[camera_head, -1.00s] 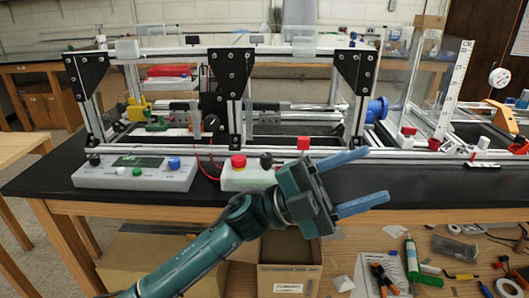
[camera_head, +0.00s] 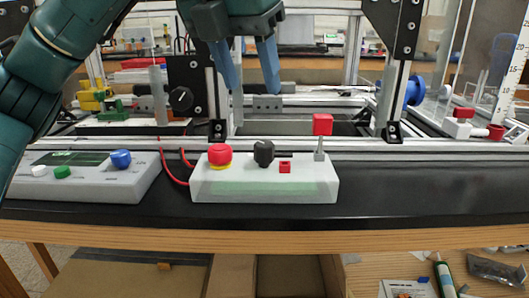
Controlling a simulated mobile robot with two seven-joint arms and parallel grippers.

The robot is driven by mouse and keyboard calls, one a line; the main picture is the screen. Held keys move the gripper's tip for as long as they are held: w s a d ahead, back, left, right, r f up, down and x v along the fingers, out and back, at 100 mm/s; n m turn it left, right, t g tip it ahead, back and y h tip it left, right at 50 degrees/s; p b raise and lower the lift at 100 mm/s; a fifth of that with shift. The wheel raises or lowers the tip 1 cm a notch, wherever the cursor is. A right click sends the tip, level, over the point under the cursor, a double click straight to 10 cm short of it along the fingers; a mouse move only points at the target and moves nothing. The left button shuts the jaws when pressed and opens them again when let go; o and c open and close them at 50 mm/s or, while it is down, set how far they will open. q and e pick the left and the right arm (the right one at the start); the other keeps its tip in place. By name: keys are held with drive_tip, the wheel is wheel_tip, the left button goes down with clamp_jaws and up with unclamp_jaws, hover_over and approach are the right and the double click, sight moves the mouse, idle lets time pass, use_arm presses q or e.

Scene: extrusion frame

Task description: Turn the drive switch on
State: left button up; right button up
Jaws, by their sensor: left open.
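A light grey control box (camera_head: 230,188) sits on the black bench top. I cannot read which one is labelled as the drive switch. My left gripper (camera_head: 251,88) is open and empty, with its blue fingers pointing down. In the picture it appears above the box, over the button and knob, touching nothing I can see. My right gripper is not in view.
Another grey console (camera_head: 100,187) with a green display and coloured knobs stands at left. The aluminium extrusion frame (camera_head: 430,147) with black plates runs behind the boxes. Red wires (camera_head: 171,172) loop beside the control box. The black bench top (camera_head: 420,182) is clear to its right.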

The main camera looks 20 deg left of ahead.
sight(264, 144)
use_arm(q)
drive_tip(key=shift+y, duration=0.3)
drive_tip(key=b+x, duration=0.1)
drive_tip(key=x, duration=0.2)
drive_tip(key=b+x, duration=0.1)
drive_tip(key=x, duration=0.3)
drive_tip(key=b+x, duration=0.1)
drive_tip(key=x, duration=0.3)
drive_tip(key=shift+w+a, duration=0.15)
drive_tip(key=shift+a, duration=0.15)
drive_tip(key=shift+w+f, duration=0.3)
drive_tip(key=shift+f, duration=0.4)
drive_tip(key=shift+d, duration=0.1)
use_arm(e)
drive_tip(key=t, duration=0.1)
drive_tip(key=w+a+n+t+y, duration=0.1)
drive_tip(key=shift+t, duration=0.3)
use_arm(q)
drive_tip(key=c, duration=1)
